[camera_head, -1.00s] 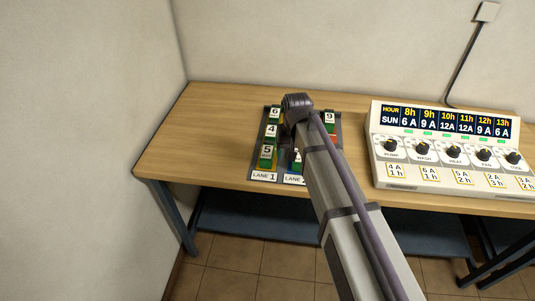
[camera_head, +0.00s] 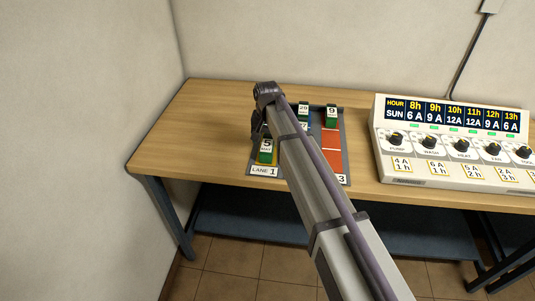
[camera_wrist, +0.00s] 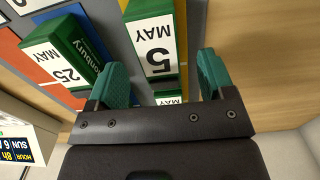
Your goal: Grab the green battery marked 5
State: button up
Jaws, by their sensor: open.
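The green battery marked 5 (camera_head: 266,150) stands at the front of lane 1 on the grey lane board, beside my arm. In the wrist view the battery 5 (camera_wrist: 156,48) shows its white "5 MAY" label. My gripper (camera_wrist: 163,78) is open, with its two teal fingers apart. The battery appears in the gap between them, and neither finger clearly touches it. In the head view the gripper is mostly hidden by my own arm, over the left side of the board.
A green battery marked 25 (camera_wrist: 58,60) is close to the left finger in the wrist view. A battery marked 9 (camera_head: 331,115) stands at the back right of the board (camera_head: 345,158). A control panel (camera_head: 450,140) with knobs is on the right. Bare wood table lies left.

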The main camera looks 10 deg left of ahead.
aim_at(267, 143)
notch_tip(267, 143, down, 4)
jog(key=b, duration=0.2)
jog(key=shift+w+f+b, duration=0.1)
jog(key=shift+f+b, duration=0.05)
jog(key=shift+b, duration=0.2)
jog(key=shift+r, duration=0.25)
jog(key=c, duration=1.4)
